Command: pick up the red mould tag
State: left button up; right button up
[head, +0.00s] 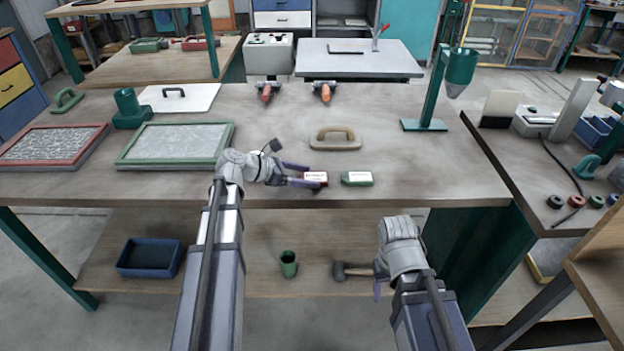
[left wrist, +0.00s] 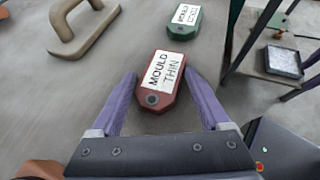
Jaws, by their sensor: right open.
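The red mould tag (head: 314,179) lies on the table near its front edge. In the left wrist view the red tag (left wrist: 158,82) has a white label reading "MOULD THIN". My left gripper (head: 302,175) is open, with its purple fingers on either side of the tag's near end; I cannot tell whether they touch it. The gripper also shows in the left wrist view (left wrist: 160,95). A green tag (head: 357,178) with a white label lies just right of the red one; it also shows in the left wrist view (left wrist: 184,20). My right gripper (head: 378,284) is low, in front of the table, and partly hidden.
A tan handled float (head: 335,138) lies behind the tags. Red-framed (head: 50,146) and green-framed (head: 175,145) trays lie to the left. A green stand (head: 436,95) is at the right. A green cup (head: 288,263) and a mallet (head: 352,270) are on the lower shelf.

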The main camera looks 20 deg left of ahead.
aim_at(305, 178)
pick_arm(q)
jog(key=c, duration=1)
jog(key=shift+r, duration=0.15)
notch_tip(305, 178, up, 10)
jog(key=p, duration=1)
jog(key=shift+c, duration=0.2)
